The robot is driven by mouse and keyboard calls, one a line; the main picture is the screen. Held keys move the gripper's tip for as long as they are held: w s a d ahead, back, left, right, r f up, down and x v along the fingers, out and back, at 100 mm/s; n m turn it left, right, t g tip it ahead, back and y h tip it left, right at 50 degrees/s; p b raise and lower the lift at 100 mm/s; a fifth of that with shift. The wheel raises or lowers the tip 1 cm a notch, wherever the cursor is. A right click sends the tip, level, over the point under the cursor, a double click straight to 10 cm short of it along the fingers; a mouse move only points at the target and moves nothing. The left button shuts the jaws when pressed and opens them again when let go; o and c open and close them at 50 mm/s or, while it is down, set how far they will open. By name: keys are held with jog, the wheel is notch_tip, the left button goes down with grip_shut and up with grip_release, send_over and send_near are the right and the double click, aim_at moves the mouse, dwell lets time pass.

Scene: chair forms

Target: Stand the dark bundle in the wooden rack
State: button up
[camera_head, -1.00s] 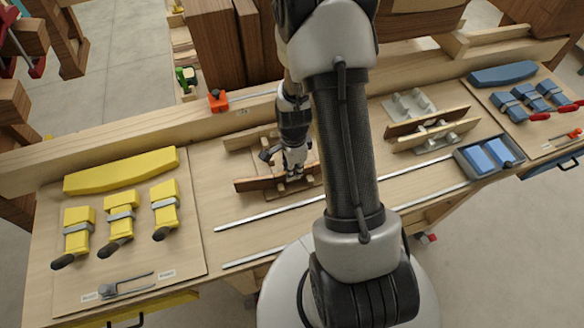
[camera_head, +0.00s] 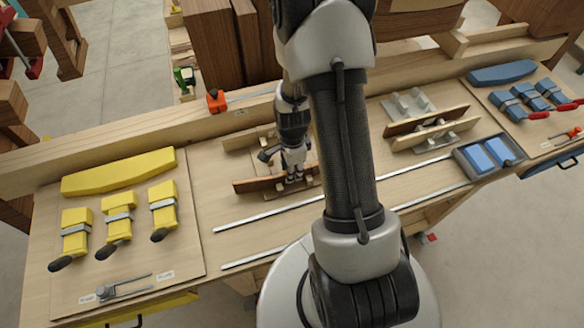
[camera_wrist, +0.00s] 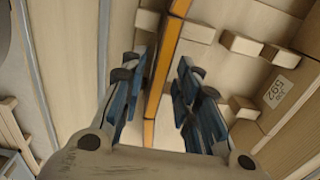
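The dark bundle (camera_head: 258,184) looks like a thin brown board-like stack standing on its long edge at the front of the pale wooden rack (camera_head: 240,140). In the wrist view the bundle (camera_wrist: 160,75) shows as a dark strip with an orange edge, running between my fingers. The rack's pale blocks (camera_wrist: 240,43) are to its right. My gripper (camera_head: 293,178) is low over the bundle, pointing down. In the wrist view its blue-padded fingers (camera_wrist: 163,88) are apart, one on each side of the bundle, with gaps visible. The bundle's lower edge is hidden.
A grey rack (camera_head: 410,103) with brown boards stands to the right. Yellow clamps and a yellow form (camera_head: 120,172) lie on the left board. Blue pieces (camera_head: 503,73) are at the right. Metal strips (camera_head: 270,217) lie in front. A wooden beam (camera_head: 110,144) runs behind.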

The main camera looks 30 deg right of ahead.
jog(key=shift+o, duration=0.3)
notch_tip(320, 180, up, 12)
dwell(0.5)
jog(key=s+a+r+n+t+b, duration=0.2)
jog(key=s+a+r+n+b, duration=0.35)
jog(key=a+n+b, duration=0.35)
jog(key=s+a+n+t+b, duration=0.2)
jog(key=s+a+n+b, duration=0.2)
jog(key=s+n, duration=0.5)
jog(key=n+b, duration=0.2)
jog(key=n, duration=0.1)
jog(key=shift+d+r, duration=0.1)
